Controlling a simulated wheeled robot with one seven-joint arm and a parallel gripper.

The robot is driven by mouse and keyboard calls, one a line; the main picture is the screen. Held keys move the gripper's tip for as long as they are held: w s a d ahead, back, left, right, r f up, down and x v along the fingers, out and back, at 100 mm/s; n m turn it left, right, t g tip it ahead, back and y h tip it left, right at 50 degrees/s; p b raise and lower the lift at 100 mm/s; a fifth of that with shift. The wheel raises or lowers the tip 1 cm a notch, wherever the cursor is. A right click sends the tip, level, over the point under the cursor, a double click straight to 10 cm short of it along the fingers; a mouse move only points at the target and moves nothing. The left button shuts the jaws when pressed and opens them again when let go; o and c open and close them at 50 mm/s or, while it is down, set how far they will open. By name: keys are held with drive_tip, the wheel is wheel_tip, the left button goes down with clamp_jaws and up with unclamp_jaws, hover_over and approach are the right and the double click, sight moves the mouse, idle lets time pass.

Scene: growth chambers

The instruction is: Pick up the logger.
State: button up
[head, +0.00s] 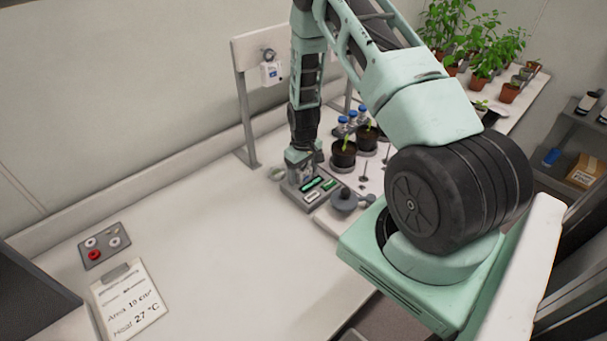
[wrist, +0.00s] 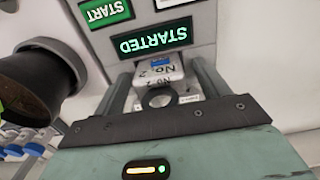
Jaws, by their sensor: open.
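A small white logger (wrist: 158,74) marked "No 2", with a blue patch, shows in the wrist view between my two fingers. It sits at the edge of a grey station (wrist: 205,22) whose green display reads "STARTED". My gripper (wrist: 163,76) is open with a finger on either side of the logger; I cannot tell whether they touch it. In the head view, my gripper (head: 299,163) points down at the station (head: 293,196) on the bench and hides the logger there. Another white, logger-like device (head: 271,73) hangs on a hook on the rear panel.
Potted seedlings (head: 344,156) and blue-capped bottles (head: 351,119) stand right of the station. A dark round-topped item (head: 344,201) is close in front of it. A button box (head: 104,244) and a clipboard (head: 130,299) lie at left. The middle bench (head: 215,235) is clear.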

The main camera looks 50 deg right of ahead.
drive_tip(key=c, duration=1.2)
drive_tip(key=shift+r, duration=0.15)
drive_tip(key=shift+r+b, duration=1.8)
drive_tip(key=shift+r, duration=3.1)
